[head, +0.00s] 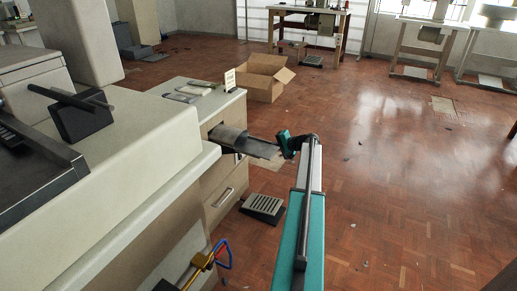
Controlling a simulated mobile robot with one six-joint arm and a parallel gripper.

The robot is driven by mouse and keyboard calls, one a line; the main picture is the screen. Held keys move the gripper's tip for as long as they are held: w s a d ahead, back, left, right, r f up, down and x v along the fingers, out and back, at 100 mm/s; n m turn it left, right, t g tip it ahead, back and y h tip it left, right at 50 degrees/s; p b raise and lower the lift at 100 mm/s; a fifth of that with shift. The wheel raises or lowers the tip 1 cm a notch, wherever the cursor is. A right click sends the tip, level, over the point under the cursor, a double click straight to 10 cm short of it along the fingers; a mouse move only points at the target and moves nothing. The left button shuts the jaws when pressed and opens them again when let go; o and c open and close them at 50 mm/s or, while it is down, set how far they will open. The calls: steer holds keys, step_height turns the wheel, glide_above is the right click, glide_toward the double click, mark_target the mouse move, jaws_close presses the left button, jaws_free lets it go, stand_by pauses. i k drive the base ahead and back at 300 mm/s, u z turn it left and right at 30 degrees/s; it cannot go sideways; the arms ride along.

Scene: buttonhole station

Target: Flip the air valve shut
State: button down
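The air valve (202,262) shows at the bottom of the head view, low beside the front of the pale machine cabinet. It has a yellow, brass-like body, with a blue hose (229,253) looping at its right and a bit of red by it. It is small here, and I cannot tell which part is the lever or how it stands. My teal arm reaches up from the bottom middle, to the right of the valve and apart from it in the picture. Its far end bends left at a black joint. I cannot make out gripper fingers.
A grey slatted pedal (264,207) lies on the floor. A grey metal chute (252,145) juts from the drawer cabinet (225,187). An open cardboard box (264,76) stands behind. Work tables (310,12) line the back. The wooden floor at right is mostly clear.

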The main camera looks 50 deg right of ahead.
mark_target(209, 266)
steer(key=k, duration=1)
